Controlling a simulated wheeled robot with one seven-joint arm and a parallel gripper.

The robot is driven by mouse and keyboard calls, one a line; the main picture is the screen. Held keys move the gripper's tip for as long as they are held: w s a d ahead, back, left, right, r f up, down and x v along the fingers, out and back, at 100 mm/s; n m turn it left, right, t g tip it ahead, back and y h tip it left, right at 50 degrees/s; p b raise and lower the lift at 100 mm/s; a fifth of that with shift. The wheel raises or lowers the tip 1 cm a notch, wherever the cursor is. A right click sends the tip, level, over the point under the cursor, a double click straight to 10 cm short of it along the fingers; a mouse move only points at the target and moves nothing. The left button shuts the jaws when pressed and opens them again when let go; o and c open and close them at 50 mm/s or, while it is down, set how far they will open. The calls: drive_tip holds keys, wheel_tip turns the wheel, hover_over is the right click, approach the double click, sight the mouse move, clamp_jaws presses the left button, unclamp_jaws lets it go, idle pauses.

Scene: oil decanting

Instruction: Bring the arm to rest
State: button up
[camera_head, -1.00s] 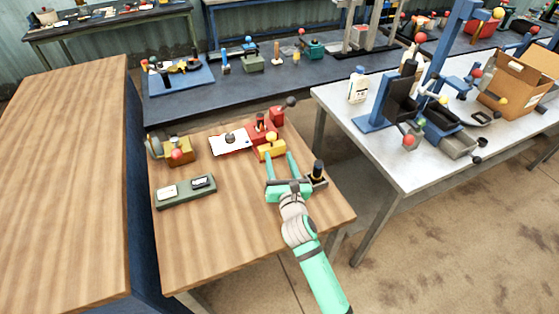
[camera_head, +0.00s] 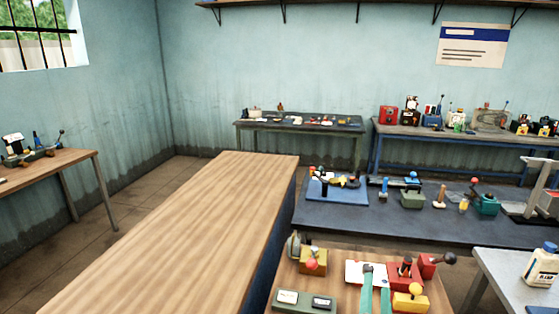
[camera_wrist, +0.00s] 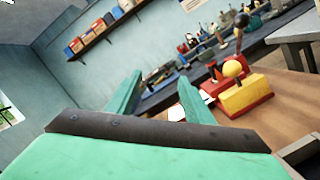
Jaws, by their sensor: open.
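My gripper (camera_head: 376,290) shows as two green fingers at the bottom edge of the head view, open and empty. Its tips lie in front of the white plate and to the left of a red and yellow block (camera_head: 410,300). In the wrist view my gripper (camera_wrist: 160,98) points its two fingers away from the camera, spread apart with nothing between them. The red and yellow block (camera_wrist: 246,97) stands to the right of the right finger. The rest of my arm is out of the head view.
A small wooden table holds a red device (camera_head: 405,270), a yellow block (camera_head: 313,261) and a grey-green box (camera_head: 304,301). A long bare wooden counter (camera_head: 200,220) is at the left. A dark bench (camera_head: 440,232) lies behind. A white bottle (camera_head: 540,265) stands on the pale table at the right.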

drive_tip(key=s+a+r+m+t, duration=0.1)
drive_tip(key=s+a+r+m, duration=0.1)
drive_tip(key=a+m, duration=1.05)
drive_tip(key=s+a+f+m+g, duration=0.1)
drive_tip(key=s+a+f+m, duration=0.25)
drive_tip(key=a, duration=0.25)
drive_tip(key=s+a+f+m, duration=0.2)
drive_tip(key=s+a+f, duration=0.25)
drive_tip(key=a, duration=0.25)
drive_tip(key=s+a+f+m+g+y, duration=0.15)
drive_tip(key=s+f, duration=0.25)
drive_tip(key=s, duration=0.4)
drive_tip(key=s+a+f+m+g+y, duration=0.1)
drive_tip(key=s+a+f+m+y, duration=0.2)
drive_tip(key=s, duration=0.6)
drive_tip(key=s+d+f+m+g+y, duration=0.1)
drive_tip(key=s+d+f+y, duration=0.1)
drive_tip(key=s, duration=1.3)
drive_tip(key=shift+s+d, duration=0.35)
drive_tip(key=shift+d, duration=0.3)
